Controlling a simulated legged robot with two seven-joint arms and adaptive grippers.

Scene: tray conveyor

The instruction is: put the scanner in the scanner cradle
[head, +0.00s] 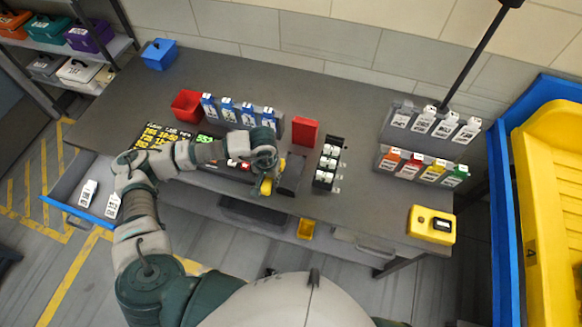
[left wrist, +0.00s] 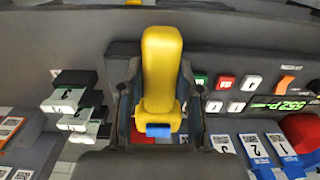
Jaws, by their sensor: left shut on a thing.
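The yellow scanner (head: 266,187) is in my left gripper (head: 267,175), above the front part of the grey workbench. In the left wrist view the scanner (left wrist: 161,70) stands lengthwise between the two dark fingers of my left gripper (left wrist: 160,100), which are shut on it. Its blue end (left wrist: 158,130) points to the bottom of that picture. A dark grey upright block (head: 291,174), which may be the scanner cradle, stands just right of the gripper in the head view. I cannot tell whether the scanner touches it. My right gripper is not in view.
A black rack of white boxes (head: 328,165) stands right of the block, with a red box (head: 305,131) behind. Blue-and-white cartons (head: 238,112) and a red bin (head: 186,105) are behind the arm. A yellow device (head: 432,224) sits at the right corner.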

